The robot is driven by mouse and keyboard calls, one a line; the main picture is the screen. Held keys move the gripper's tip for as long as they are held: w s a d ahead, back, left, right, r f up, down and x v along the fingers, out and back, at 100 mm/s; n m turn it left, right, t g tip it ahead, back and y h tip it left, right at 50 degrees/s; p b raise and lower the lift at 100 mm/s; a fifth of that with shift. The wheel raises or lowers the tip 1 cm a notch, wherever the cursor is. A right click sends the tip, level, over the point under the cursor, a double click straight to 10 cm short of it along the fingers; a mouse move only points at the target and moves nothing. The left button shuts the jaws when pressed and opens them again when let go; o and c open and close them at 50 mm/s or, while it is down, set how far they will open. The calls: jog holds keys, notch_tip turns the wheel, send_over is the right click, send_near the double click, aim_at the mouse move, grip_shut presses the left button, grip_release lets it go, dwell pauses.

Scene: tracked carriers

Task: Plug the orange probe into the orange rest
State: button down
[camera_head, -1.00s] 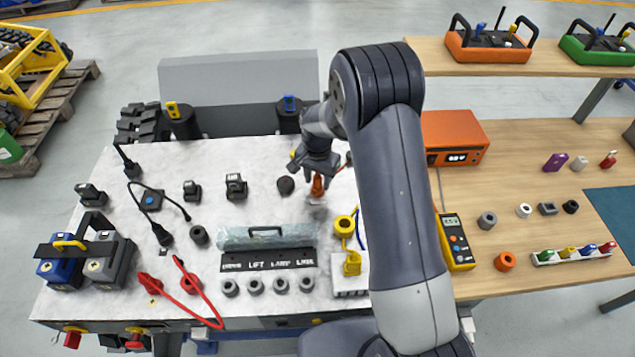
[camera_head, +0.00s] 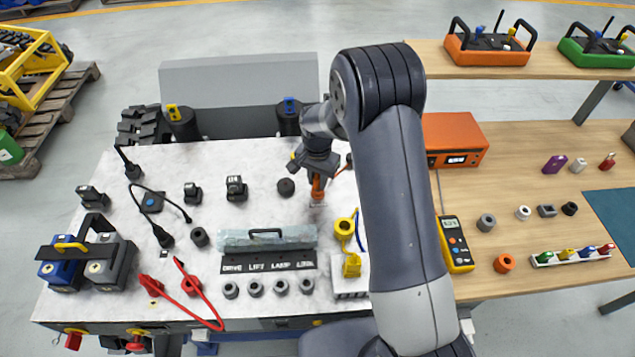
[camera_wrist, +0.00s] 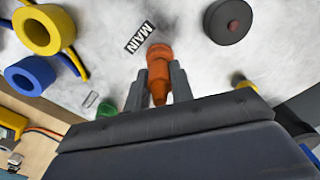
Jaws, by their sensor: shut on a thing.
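My gripper (camera_wrist: 158,92) is over the white top of the workbench, with a finger on each side of the orange probe (camera_wrist: 159,72). It is shut on the probe. In the wrist view the probe narrows towards the gripper and has a wider orange end away from it, beside a "MAIN" label. In the head view the orange probe (camera_head: 318,189) shows just below the gripper (camera_head: 317,178). I cannot tell whether its lower end touches the bench. A short orange ring (camera_head: 504,263), which may be the orange rest, stands on the wooden table at right, apart from the gripper.
A dark round knob (camera_head: 286,187) is close left of the gripper. A yellow ring (camera_head: 345,228) and a pale case (camera_head: 268,238) lie nearer. An orange box (camera_head: 455,140) and a meter (camera_head: 456,243) stand right of my arm. A thin orange cable runs beside the gripper.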

jog(key=shift+r+p, duration=0.45)
jog(key=shift+r, duration=0.5)
jog(key=shift+r+p, duration=0.85)
jog(key=shift+r, duration=0.9)
